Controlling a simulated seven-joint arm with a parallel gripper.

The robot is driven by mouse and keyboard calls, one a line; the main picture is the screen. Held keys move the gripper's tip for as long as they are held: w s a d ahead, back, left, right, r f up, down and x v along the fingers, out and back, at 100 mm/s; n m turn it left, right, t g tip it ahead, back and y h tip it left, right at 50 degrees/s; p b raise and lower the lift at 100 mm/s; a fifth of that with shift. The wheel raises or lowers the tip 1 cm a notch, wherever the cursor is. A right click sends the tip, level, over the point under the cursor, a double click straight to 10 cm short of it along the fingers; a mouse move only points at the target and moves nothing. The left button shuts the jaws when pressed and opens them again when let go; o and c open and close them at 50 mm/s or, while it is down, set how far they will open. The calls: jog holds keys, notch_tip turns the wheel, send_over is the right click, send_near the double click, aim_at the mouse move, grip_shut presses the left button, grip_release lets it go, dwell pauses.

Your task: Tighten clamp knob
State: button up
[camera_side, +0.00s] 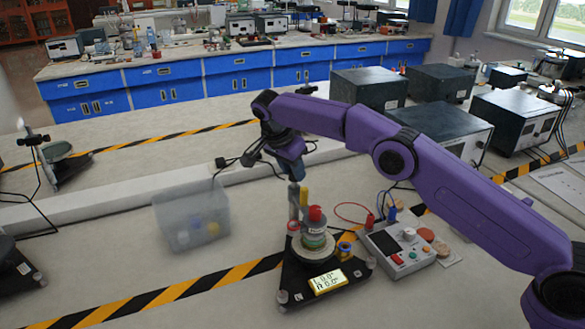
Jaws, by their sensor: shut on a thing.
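A dark triangular base (300,283) stands on the bench with a round stage on it. A green-grey cylinder (314,240) with a red top (314,213) sits on the stage. A lit yellow display (328,282) is on the front of the base. My gripper (297,208) points down at the left rear of the cylinder, beside yellow upright parts. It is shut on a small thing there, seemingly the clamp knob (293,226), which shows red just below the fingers. The exact contact is too small to make out.
A translucent bin (190,217) with coloured pieces stands to the left. A control box (399,249) with red and blue cables is close on the right. A blue-and-yellow part (345,249) is beside the stage. Dark instrument boxes (368,88) stand behind.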

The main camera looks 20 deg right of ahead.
jog(key=o, duration=1.1)
jog(key=shift+c, duration=0.2)
jog(key=shift+r, duration=0.9)
jog(key=shift+s+r, duration=0.2)
jog(key=shift+r, duration=0.75)
jog(key=s+d+r, duration=0.5)
jog(key=s+r, duration=0.4)
jog(key=s, duration=0.3)
jog(key=shift+s, duration=0.35)
jog(key=shift+d+r, duration=0.1)
jog(key=shift+c, duration=0.2)
